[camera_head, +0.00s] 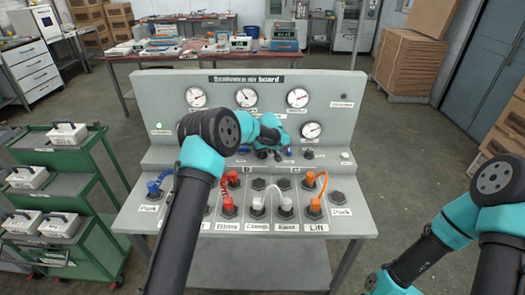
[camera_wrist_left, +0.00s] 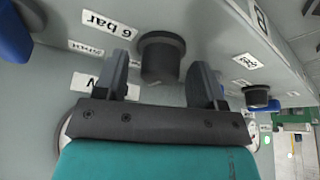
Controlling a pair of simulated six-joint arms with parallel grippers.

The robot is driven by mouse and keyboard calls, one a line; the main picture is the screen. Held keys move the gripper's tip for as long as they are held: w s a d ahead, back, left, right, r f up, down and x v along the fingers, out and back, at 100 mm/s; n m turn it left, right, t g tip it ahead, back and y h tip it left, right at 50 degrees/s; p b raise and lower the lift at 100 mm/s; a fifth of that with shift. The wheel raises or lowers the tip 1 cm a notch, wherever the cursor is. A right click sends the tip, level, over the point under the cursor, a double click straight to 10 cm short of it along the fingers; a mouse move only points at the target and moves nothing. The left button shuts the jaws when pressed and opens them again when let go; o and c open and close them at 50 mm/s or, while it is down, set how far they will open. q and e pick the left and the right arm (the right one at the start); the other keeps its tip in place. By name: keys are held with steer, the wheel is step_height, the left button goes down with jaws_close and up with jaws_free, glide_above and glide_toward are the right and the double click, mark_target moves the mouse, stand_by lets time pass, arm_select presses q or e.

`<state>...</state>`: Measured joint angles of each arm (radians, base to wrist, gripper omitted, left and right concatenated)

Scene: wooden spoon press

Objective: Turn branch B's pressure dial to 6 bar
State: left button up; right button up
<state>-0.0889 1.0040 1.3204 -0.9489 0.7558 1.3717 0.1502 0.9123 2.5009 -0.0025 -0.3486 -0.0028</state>
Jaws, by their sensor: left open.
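The air board (camera_head: 340,100) is a grey panel with several gauges above a sloped desk. My left gripper (camera_head: 265,153) is at the ledge below the gauges, partly hidden by its own arm. In the left wrist view my left gripper (camera_wrist_left: 160,88) is open, with one finger on each side of a black round dial (camera_wrist_left: 162,52). A "6 bar" label (camera_wrist_left: 107,23) is beside that dial. I cannot tell whether the fingers touch it. A second black knob (camera_wrist_left: 257,97) is to the right. The dial's pointer cannot be made out. My right gripper is not in view.
Hoses in blue (camera_head: 160,180), red, white (camera_head: 258,205) and orange (camera_head: 317,190) loop over the sockets on the desk. A green trolley (camera_head: 60,190) stands at left. Cardboard boxes (camera_head: 402,60) stand at back right. Floor is clear right of the board.

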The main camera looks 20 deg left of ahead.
arm_select(q)
steer(key=shift+c, duration=0.5)
steer(key=c, duration=0.8)
steer(key=shift+m, duration=0.4)
steer(key=m+h, duration=0.1)
steer(key=m, duration=0.2)
steer(key=shift+t+h, duration=0.3)
steer(key=shift+t, duration=0.1)
steer(key=m+h, duration=0.1)
steer(key=m, duration=0.1)
steer(key=m+h, duration=0.1)
steer(key=m, duration=0.2)
steer(key=shift+a, duration=0.1)
steer(key=m+h, duration=0.1)
steer(key=m, duration=0.4)
steer(key=shift+a+g+h, duration=0.1)
steer(key=shift+g+h, duration=0.2)
steer(key=shift+h, duration=0.1)
steer(key=shift+m+g+h, duration=0.5)
steer(key=shift+m+h, duration=0.1)
steer(key=shift+m, duration=1.5)
